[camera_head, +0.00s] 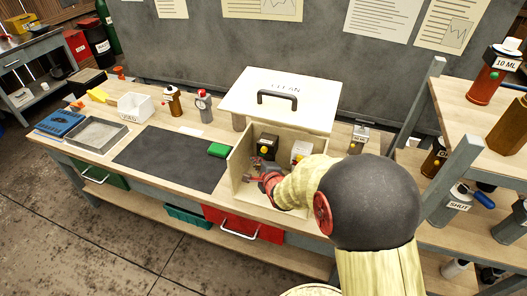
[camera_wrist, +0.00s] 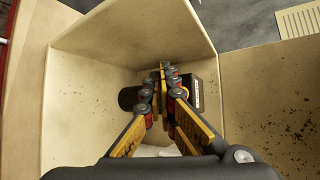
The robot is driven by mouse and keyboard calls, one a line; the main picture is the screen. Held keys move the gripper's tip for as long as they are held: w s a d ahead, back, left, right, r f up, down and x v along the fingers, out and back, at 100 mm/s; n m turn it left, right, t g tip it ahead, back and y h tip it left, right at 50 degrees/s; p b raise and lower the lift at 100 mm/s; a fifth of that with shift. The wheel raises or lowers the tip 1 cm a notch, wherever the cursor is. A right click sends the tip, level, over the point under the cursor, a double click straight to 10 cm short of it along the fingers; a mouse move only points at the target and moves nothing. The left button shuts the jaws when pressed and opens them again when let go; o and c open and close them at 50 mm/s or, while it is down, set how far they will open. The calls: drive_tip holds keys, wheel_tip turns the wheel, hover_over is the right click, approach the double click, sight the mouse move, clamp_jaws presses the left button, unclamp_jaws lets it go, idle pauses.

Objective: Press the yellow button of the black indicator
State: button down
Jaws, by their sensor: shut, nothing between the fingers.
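The black indicator (camera_head: 267,142) stands inside an open beige box (camera_head: 240,158) on the workbench, near its back left. A small yellowish spot shows on its front, but I cannot tell its details. In the wrist view a black body with a pale label (camera_wrist: 208,97) shows behind and right of my fingertips, largely hidden by them. My gripper (camera_head: 258,178) reaches into the box in front of the black indicator. In the wrist view my gripper (camera_wrist: 164,75) has its fingertips together, with nothing between them. I cannot tell whether they touch the indicator.
A white indicator (camera_head: 301,150) stands right of the black one in the box. The box walls bound the space closely.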

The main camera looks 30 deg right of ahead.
drive_tip(key=shift+s+a, duration=0.8)
drive_tip(key=shift+a, duration=0.2)
drive_tip(key=s+f+n+g, duration=0.4)
drive_tip(key=s+f+n, duration=0.2)
drive_tip(key=f, duration=0.1)
drive_tip(key=s+a+r+n+g+y, duration=0.1)
drive_tip(key=s+a+r+n+g, duration=0.15)
drive_tip(key=s+n, duration=0.45)
drive_tip(key=s+a+r+n, duration=0.3)
drive_tip(key=s+a+r, duration=0.1)
drive_tip(key=r, duration=0.4)
drive_tip(key=s+a+r+n+y, duration=0.1)
drive_tip(key=s+a+r+n, duration=0.3)
drive_tip(key=r, duration=0.4)
drive_tip(key=s+a+r+n, duration=0.4)
drive_tip(key=s+r, duration=0.1)
drive_tip(key=r, duration=0.3)
drive_tip(key=shift+s+g+y, duration=0.25)
drive_tip(key=shift+g+y, duration=0.1)
drive_tip(key=shift+y, duration=0.05)
